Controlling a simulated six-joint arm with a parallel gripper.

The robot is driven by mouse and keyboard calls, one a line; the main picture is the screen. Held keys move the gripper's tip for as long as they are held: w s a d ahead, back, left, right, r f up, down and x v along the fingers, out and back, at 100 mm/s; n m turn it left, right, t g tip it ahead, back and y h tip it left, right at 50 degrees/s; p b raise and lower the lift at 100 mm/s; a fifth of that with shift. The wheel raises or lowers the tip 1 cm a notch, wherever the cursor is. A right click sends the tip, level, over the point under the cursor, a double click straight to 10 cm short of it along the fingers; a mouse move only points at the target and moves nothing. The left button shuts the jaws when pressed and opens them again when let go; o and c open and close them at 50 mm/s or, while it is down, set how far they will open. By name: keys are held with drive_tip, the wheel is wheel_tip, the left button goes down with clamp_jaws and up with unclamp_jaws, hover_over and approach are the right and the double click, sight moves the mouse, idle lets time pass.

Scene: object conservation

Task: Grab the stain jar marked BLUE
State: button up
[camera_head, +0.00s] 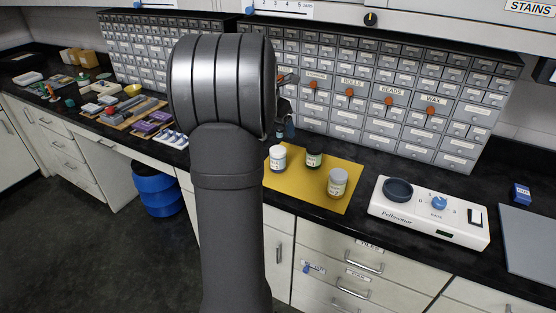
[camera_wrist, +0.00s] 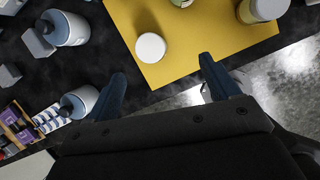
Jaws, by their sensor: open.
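Three small jars stand on a yellow mat (camera_head: 300,193) on the black counter. The grey-lidded jar (camera_wrist: 262,9) and the third jar (camera_wrist: 181,2) are cut by the top edge.
Two blue-white containers (camera_wrist: 68,28) (camera_wrist: 80,103) stand left of the mat in the wrist view. A white scale-like device (camera_head: 430,213) with a dark dish stands right of the mat. Small drawer cabinets (camera_head: 400,95) line the back. The counter's front edge is close to the mat.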

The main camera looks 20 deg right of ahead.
sight(280, 150)
drive_tip(key=shift+n, duration=0.7)
drive_tip(key=x, duration=0.3)
drive_tip(key=a+x, duration=0.1)
drive_tip(key=x, duration=0.3)
drive_tip(key=w+a+x, duration=0.1)
drive_tip(key=x, duration=0.3)
drive_tip(key=shift+f, duration=0.35)
drive_tip(key=shift+a+x, duration=0.2)
drive_tip(key=shift+x, duration=1.15)
drive_tip(key=shift+a+x, duration=0.2)
drive_tip(key=shift+x, duration=1.2)
drive_tip(key=c, duration=1.2)
